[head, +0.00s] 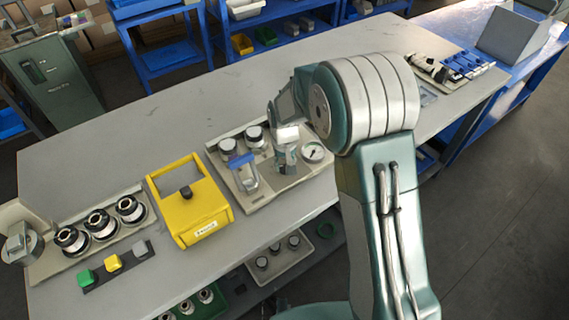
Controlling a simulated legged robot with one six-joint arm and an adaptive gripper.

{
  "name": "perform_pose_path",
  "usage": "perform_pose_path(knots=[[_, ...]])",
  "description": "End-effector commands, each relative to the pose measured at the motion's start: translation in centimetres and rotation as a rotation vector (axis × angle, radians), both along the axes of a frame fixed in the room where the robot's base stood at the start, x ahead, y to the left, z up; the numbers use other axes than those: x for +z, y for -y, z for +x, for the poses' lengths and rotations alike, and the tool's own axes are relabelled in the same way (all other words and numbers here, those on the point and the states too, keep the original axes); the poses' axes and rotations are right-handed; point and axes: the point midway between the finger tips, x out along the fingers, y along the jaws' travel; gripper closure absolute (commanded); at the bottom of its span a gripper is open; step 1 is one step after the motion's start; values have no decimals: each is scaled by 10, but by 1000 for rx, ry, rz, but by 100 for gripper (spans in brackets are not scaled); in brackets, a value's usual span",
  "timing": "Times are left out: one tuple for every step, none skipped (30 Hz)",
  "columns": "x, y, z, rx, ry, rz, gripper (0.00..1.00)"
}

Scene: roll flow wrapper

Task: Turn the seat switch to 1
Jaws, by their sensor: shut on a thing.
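My gripper (286,150) points down over a beige fixture plate (268,198) in the middle of the bench. It is shut on a small part there, mostly hidden by the fingers; I cannot tell its shape. Left of it on the plate are two round dark-and-silver knobs (254,137) and a blue-topped clear piece (245,170). Right of it is a round white gauge (313,152). A yellow box (190,212) with a dark knob and a small white label stands left of the plate. No marking that I can read names the seat switch or its positions.
Green, yellow and grey buttons (113,263) sit on a dark strip at the front left, near a tray of several round silver-and-black parts (101,222). Blue-and-white parts (465,64) lie at the far right. The grey bench top (110,165) is clear behind the yellow box.

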Motion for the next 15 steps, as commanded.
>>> perform_pose_path(knots=[[0, -1, 2, 0, 6, 2, 100], [0, -1, 2, 0, 6, 2, 100], [0, -1, 2, 0, 6, 2, 100], [0, -1, 2, 0, 6, 2, 100], [0, -1, 2, 0, 6, 2, 100], [0, -1, 2, 0, 6, 2, 100], [0, -1, 2, 0, 6, 2, 100], [0, -1, 2, 0, 6, 2, 100], [0, -1, 2, -1, 7, 2, 37], [0, -1, 2, -1, 6, 2, 23], [0, -1, 2, -1, 6, 2, 19], [0, -1, 1, -1, 5, 2, 19], [0, -1, 1, -1, 5, 2, 19], [0, -1, 1, -1, 4, 2, 19], [0, -1, 1, -1, 4, 2, 19]])
